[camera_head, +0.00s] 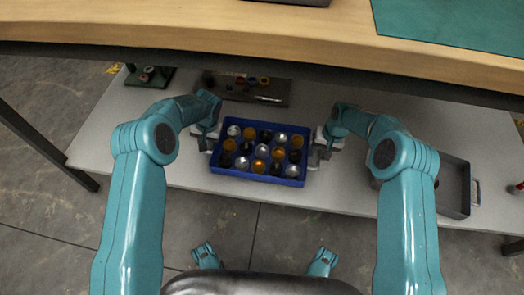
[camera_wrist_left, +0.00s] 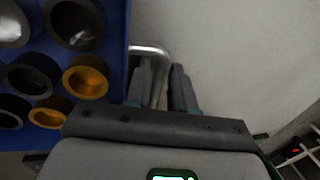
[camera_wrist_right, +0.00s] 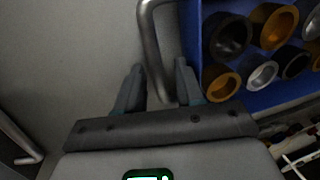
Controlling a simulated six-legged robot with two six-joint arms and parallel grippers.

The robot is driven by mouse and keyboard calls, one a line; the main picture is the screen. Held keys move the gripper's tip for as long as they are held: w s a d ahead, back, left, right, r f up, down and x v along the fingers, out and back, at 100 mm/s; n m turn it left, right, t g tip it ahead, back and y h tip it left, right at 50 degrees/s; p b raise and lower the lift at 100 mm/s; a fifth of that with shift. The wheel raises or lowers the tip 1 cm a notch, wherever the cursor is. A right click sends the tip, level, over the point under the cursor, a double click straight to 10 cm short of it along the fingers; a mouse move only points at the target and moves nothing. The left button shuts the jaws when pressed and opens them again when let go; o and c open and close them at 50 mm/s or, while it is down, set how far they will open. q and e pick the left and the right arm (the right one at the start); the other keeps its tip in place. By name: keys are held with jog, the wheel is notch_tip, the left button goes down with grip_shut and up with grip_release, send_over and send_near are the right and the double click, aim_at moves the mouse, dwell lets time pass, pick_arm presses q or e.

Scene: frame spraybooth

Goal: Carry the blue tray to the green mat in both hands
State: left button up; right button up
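The blue tray (camera_head: 258,179) is full of cups with silver, black and orange tops. It is over the grey lower shelf near its front edge; I cannot tell if it touches it. My left gripper (camera_head: 209,141) is at the tray's left side; in the left wrist view its fingers (camera_wrist_left: 163,85) straddle the metal handle (camera_wrist_left: 147,50). My right gripper (camera_head: 321,147) is at the right side, its fingers (camera_wrist_right: 160,80) on either side of the other handle (camera_wrist_right: 149,30). The wrist views do not show whether they clamp. The green mat (camera_head: 455,22) lies on the wooden tabletop at the upper right.
The wooden tabletop (camera_head: 200,30) overhangs the back of the lower shelf (camera_head: 100,135). A dark flat tray (camera_head: 245,95) with small parts lies behind the blue tray. A grey bin (camera_head: 452,185) stands to the right, partly behind my right arm. A green stand (camera_head: 148,76) is at the back left.

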pick_arm(q)
jog(key=c, duration=0.3)
pick_arm(e)
jog(key=c, duration=0.3)
pick_arm(q)
grip_shut()
pick_arm(e)
grip_shut()
dwell(0.5)
pick_arm(q)
jog(key=shift+w+r, duration=0.1)
jog(key=shift+r, duration=0.2)
pick_arm(e)
jog(key=shift+w+r, duration=0.1)
jog(key=shift+r, duration=0.15)
